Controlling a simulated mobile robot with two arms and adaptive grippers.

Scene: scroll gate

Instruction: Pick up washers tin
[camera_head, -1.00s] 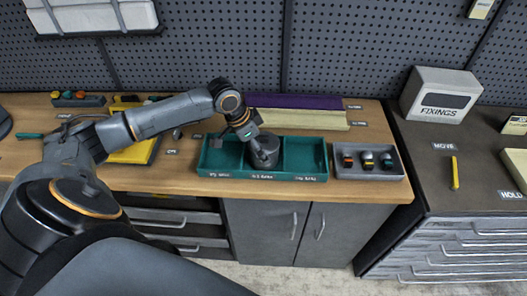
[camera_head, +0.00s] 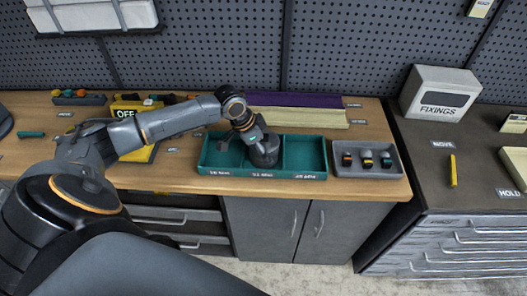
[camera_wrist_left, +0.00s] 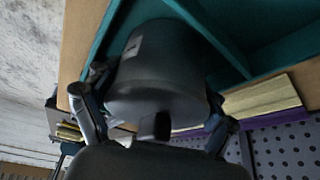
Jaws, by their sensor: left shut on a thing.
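The tin is a dark grey round can (camera_head: 265,154) in the middle compartment of a teal tray (camera_head: 222,172) on the wooden bench. In the left wrist view the tin (camera_wrist_left: 155,75) fills the space between the fingers and shows a small pale label that I cannot read. My left gripper (camera_head: 254,136) comes down over the tin from above and behind it. Its fingers (camera_wrist_left: 155,115) are shut on the tin's sides. I cannot tell whether the tin's base touches the tray floor. My right gripper is not in view.
A grey tray (camera_head: 368,174) with several small items stands right of the teal tray. Purple (camera_head: 290,99) and cream (camera_head: 300,116) strips lie behind it. A FIXINGS box (camera_head: 440,95) and a yellow stick (camera_head: 453,171) are on the dark right-hand counter (camera_head: 420,165).

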